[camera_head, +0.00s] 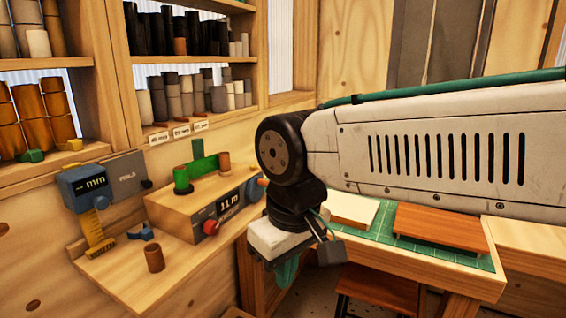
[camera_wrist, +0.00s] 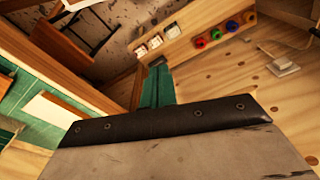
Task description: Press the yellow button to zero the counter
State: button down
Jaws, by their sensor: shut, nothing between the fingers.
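A wooden box carries a dark counter panel (camera_head: 229,203) with a lit display that seems to read 11 m. A red knob (camera_head: 210,227) sits at its lower left and a blue knob at its right end, partly behind my arm. I cannot make out a yellow button on this panel. My gripper (camera_head: 287,272) is shut and empty, pointing down to the right of the box and apart from it; my wrist hides part of it. Its green fingers (camera_wrist: 157,87) also show in the wrist view, together.
A blue gauge (camera_head: 88,188) with a yellow scale and a brown roll (camera_head: 154,258) stand on the left bench. Shelves of rolls are behind. A green mat (camera_head: 380,222) lies right. Several coloured round things (camera_wrist: 216,34) line a wooden strip in the wrist view.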

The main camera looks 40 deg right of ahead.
jog(key=shift+d, duration=0.1)
notch_tip(320, 180, up, 15)
jog(key=m+t+y, duration=0.4)
jog(key=t, duration=0.3)
send_over(253, 168)
jog(key=d, duration=0.1)
jog(key=shift+s+f, duration=0.1)
jog(key=shift+f, duration=0.1)
jog(key=shift+f, duration=4.45)
jog(key=shift+f, duration=0.1)
